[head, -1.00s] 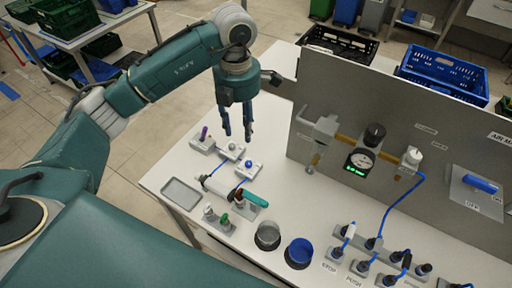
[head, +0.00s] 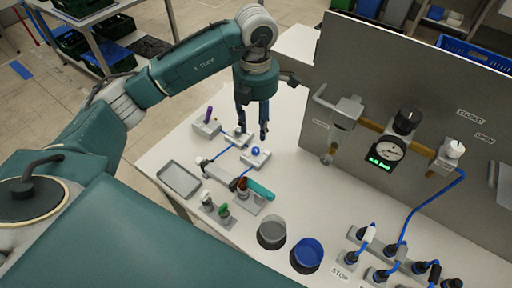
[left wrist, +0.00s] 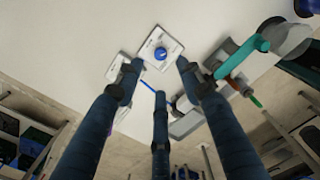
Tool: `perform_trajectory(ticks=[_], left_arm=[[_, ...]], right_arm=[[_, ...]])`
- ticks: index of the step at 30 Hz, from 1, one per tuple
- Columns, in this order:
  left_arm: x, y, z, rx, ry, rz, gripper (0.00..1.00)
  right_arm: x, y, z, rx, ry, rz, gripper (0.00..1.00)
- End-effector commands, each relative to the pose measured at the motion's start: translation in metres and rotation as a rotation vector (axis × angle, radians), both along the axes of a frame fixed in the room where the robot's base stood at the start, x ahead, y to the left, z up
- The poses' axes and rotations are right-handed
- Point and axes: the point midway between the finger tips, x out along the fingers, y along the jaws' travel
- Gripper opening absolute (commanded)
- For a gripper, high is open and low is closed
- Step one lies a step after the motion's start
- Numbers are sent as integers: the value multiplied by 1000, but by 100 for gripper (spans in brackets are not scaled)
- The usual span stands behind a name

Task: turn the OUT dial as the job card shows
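Two small dials on white plates stand on the white bench. One has a blue knob (head: 255,151); the other (head: 240,134) is just behind it and to its left. I cannot read which is marked OUT. My left gripper (head: 252,132) points down above them, its fingers spread and empty. In the left wrist view the blue knob (left wrist: 161,54) shows between and beyond the fingertips (left wrist: 157,72), apart from them. The other plate (left wrist: 119,72) is partly hidden by a finger. No job card can be made out. My right gripper is out of view.
A block with a purple lever (head: 208,116) stands left of the dials. The upright panel (head: 400,75) with gauge (head: 384,153) rises to the right.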

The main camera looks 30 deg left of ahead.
Motion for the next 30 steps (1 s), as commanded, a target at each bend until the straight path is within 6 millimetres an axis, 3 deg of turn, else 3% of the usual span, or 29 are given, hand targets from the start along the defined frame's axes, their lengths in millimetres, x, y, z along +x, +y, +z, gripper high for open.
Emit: perform_trajectory(ticks=[9,15,27,28,30], left_arm=[[-2,0,-57,-1,7,0,38],[-1,0,-85,0,4,0,38],[-1,0,-96,0,1,-2,38],[-1,0,-96,0,1,-1,36],[-1,0,-96,0,1,-1,22]], right_arm=[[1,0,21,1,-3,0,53],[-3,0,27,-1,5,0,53],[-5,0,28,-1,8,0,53],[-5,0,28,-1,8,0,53],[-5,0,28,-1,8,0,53]])
